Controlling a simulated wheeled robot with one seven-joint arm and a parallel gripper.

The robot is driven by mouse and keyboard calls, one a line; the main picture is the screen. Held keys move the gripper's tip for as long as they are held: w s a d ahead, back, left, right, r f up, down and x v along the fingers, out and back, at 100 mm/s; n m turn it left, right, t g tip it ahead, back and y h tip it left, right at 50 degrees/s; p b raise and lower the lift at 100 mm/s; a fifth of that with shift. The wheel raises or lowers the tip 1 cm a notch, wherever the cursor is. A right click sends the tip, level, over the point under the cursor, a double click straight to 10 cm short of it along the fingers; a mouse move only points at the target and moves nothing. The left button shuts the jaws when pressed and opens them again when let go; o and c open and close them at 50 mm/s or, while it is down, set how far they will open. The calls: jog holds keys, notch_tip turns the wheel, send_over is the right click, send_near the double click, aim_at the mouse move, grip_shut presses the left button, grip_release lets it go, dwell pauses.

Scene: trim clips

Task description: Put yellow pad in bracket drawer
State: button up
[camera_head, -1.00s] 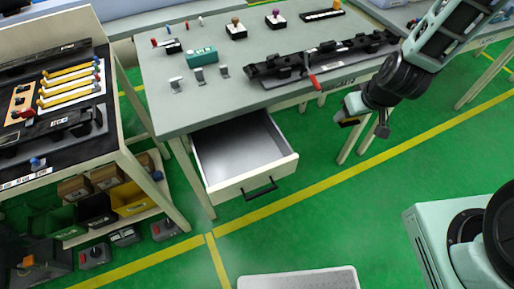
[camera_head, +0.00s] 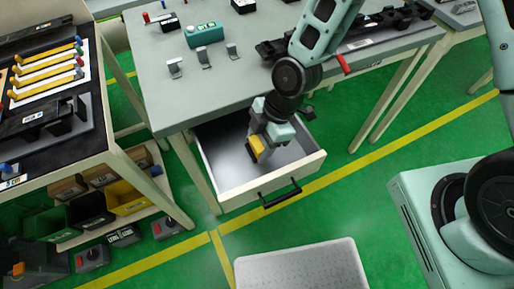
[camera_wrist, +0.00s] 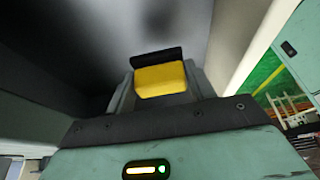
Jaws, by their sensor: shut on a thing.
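The yellow pad (camera_head: 255,145) is held at the end of my gripper (camera_head: 257,150), over the open drawer. In the wrist view the yellow pad (camera_wrist: 160,80), with a dark strip along its far edge, sits between the two fingers of my gripper (camera_wrist: 163,88). My gripper is shut on it. The bracket drawer (camera_head: 244,196) is pulled out from under the grey table, and its visible floor is bare. In the wrist view the drawer's grey interior (camera_wrist: 75,45) surrounds the pad. I cannot tell whether the pad touches the drawer floor.
Three small metal brackets (camera_head: 204,56) and a teal box (camera_head: 205,34) stand on the table (camera_head: 160,95) above the drawer. A black fixture with a red lever (camera_head: 344,65) lies to the right. A shelf with bins (camera_head: 125,197) is at left.

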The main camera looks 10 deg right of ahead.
jog(key=shift+f, duration=2.3)
jog(key=shift+f, duration=0.15)
jog(key=o, duration=1)
jog(key=v, duration=1.2)
notch_tip(320, 180, up, 17)
jog(key=m+t+h, duration=0.1)
jog(key=m+h, duration=0.3)
jog(key=m, duration=1)
send_over(259, 153)
jog(key=s+d, duration=0.8)
jog(key=shift+s+d+f, duration=0.1)
jog(key=shift+s+d, duration=0.05)
jog(key=shift+s, duration=0.05)
